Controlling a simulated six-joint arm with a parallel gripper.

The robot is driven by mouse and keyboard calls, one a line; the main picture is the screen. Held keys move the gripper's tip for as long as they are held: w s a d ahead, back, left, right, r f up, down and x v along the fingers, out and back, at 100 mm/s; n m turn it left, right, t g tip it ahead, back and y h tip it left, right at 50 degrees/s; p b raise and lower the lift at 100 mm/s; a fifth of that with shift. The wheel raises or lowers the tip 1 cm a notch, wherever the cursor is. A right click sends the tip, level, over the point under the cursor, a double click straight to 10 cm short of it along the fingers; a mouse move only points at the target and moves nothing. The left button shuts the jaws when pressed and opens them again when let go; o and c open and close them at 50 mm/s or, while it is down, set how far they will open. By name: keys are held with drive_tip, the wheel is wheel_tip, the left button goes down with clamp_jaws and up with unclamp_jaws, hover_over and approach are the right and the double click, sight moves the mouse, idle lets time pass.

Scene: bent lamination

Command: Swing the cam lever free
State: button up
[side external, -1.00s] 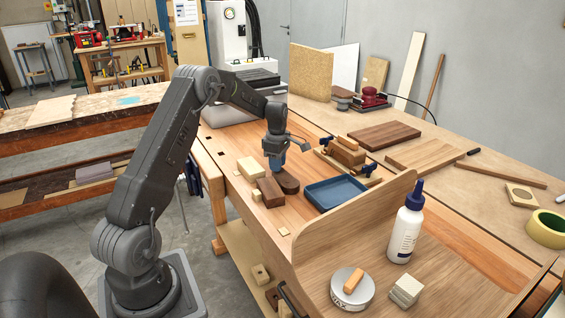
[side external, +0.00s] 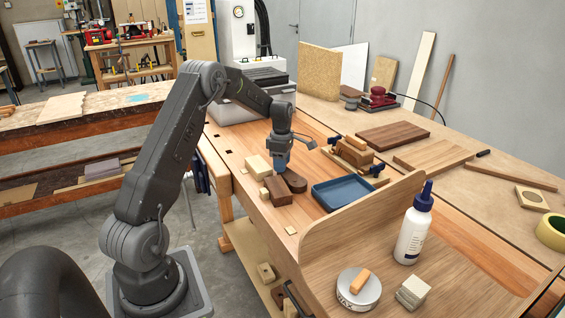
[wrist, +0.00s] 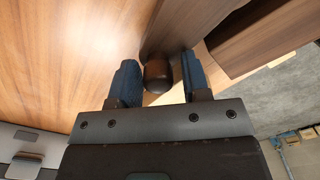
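A dark brown wooden piece with a rounded end (side external: 294,182), which looks like the cam lever, lies on the bench below my gripper (side external: 281,168). In the wrist view, a dark rounded knob (wrist: 157,73) sits between the blue fingertips of my gripper (wrist: 157,80), with a longer dark wooden part running up and right from it (wrist: 186,28). The fingers are apart, with a gap visible beside the knob on the right; contact on the left cannot be told. A brown block (side external: 277,190) lies just left of the rounded piece. The lever's pivot is not clear.
A blue tray (side external: 343,205) lies to the right, with a clamped wooden assembly (side external: 353,153) behind it. Pale blocks (side external: 258,166) stand left of my gripper. A curved plywood panel (side external: 345,224), glue bottle (side external: 412,240) and wax tin (side external: 358,299) are in front.

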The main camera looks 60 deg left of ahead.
drive_tip(key=shift+o, duration=0.9)
wheel_tip(320, 180, up, 14)
drive_tip(key=shift+f, duration=0.1)
